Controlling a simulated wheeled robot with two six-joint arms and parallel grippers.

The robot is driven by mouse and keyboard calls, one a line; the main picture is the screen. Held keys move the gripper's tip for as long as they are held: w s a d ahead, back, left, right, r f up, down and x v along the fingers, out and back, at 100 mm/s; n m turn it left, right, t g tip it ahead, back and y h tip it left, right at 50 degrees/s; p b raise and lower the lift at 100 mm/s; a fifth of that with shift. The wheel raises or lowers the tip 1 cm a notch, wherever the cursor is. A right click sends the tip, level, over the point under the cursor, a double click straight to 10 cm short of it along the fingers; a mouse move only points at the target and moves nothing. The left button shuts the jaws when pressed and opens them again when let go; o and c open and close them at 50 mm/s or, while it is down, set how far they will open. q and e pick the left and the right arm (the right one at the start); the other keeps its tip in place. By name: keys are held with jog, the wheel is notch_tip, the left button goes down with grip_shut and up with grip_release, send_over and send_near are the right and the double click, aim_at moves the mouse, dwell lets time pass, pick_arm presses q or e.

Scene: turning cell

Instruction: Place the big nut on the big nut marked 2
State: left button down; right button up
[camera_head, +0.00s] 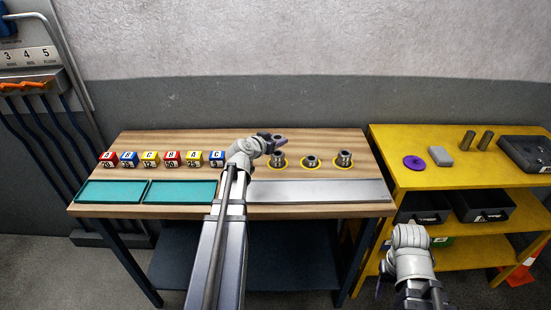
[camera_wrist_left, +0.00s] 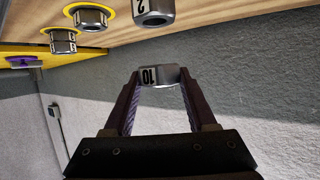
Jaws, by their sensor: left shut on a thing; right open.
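My left gripper (camera_head: 272,141) is shut on a grey metal nut marked 10 (camera_wrist_left: 158,76), held between its fingertips in the left wrist view. In the head view the gripper is just above and behind the leftmost of three nuts on yellow rings. The nut marked 2 (camera_wrist_left: 153,12) is cut by the top edge of the left wrist view; it appears to be that leftmost nut (camera_head: 278,161). The held nut is apart from it. My right gripper (camera_head: 381,287) is open, low at the front right, and partly hidden by its arm.
Two more ringed nuts, the middle (camera_head: 311,162) and right one (camera_head: 344,159), stand close by. A grey metal plate (camera_head: 320,192), teal trays (camera_head: 110,192) and several coloured marked blocks (camera_head: 128,159) share the wooden bench. A yellow shelf (camera_head: 400,172) stands right.

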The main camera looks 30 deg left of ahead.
aim_at(275, 156)
pick_arm(q)
jog(key=shift+f, duration=0.5)
pick_arm(e)
jog(key=shift+f, duration=0.5)
pick_arm(q)
notch_tip(275, 156, down, 4)
jog(key=b, duration=0.3)
jog(key=shift+r+b, duration=0.2)
jog(key=shift+b, duration=0.2)
pick_arm(e)
notch_tip(275, 156, down, 4)
jog(key=shift+r, duration=0.2)
pick_arm(q)
jog(key=shift+f, duration=0.15)
jog(key=shift+c, duration=1)
grip_release()
pick_arm(e)
jog(key=shift+f, duration=0.1)
pick_arm(q)
jog(key=shift+s+r, duration=0.1)
jog(key=shift+r, duration=0.25)
jog(key=p+v, duration=0.4)
jog(key=v, duration=0.7)
jog(key=shift+s+p, duration=0.35)
pick_arm(e)
notch_tip(275, 156, up, 5)
jog(key=shift+f, duration=0.1)
